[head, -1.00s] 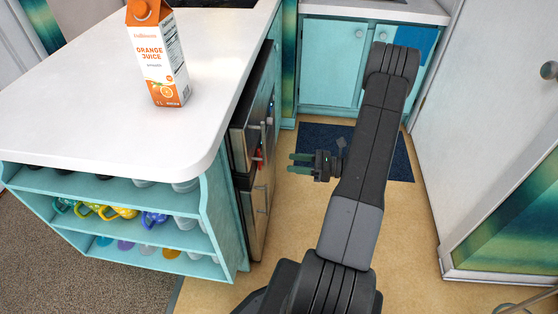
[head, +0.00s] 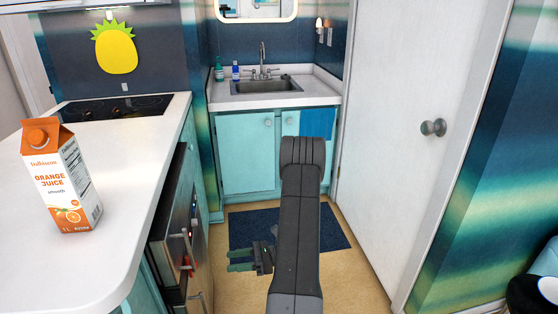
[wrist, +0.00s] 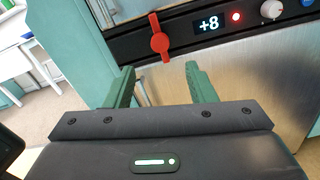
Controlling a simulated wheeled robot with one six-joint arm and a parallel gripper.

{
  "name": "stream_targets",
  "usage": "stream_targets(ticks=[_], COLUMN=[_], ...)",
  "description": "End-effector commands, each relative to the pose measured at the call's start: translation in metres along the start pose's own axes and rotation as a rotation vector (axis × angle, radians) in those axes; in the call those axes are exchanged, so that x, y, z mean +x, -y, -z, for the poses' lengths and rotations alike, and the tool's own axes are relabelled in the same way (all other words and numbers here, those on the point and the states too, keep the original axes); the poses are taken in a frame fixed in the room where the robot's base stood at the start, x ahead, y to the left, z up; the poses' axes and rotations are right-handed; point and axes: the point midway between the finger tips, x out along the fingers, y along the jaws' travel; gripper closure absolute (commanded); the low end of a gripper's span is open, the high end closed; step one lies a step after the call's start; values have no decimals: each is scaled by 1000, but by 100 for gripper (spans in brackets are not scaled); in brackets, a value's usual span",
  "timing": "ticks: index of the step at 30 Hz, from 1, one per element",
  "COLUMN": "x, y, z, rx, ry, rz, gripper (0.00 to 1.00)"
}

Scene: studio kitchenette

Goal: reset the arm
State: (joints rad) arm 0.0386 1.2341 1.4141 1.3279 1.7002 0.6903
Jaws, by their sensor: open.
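My gripper (head: 240,260) is in the lower middle of the head view, left of my dark arm and over the floor beside the counter. Its two green fingers point left, towards the appliance front. The wrist view shows the fingers (wrist: 162,90) apart with nothing between them. Beyond them is the appliance panel (wrist: 255,24) with a red knob (wrist: 160,42), a "+8" display and a white knob.
An orange juice carton (head: 62,180) stands upright on the white counter (head: 120,215) at left. A steel-fronted appliance (head: 178,240) is set under the counter. A blue mat (head: 335,228) lies before the sink cabinet (head: 245,150). A white door (head: 400,160) closes the right side.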

Motion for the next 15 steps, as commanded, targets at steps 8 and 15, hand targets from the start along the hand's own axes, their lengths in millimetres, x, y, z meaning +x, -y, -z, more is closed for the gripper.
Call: stream_targets(ticks=[8, 15], x=[57, 102], y=[0, 0], z=[1, 0], rx=[0, -1], ry=[-1, -1], rz=[-4, -3], gripper=[50, 50])
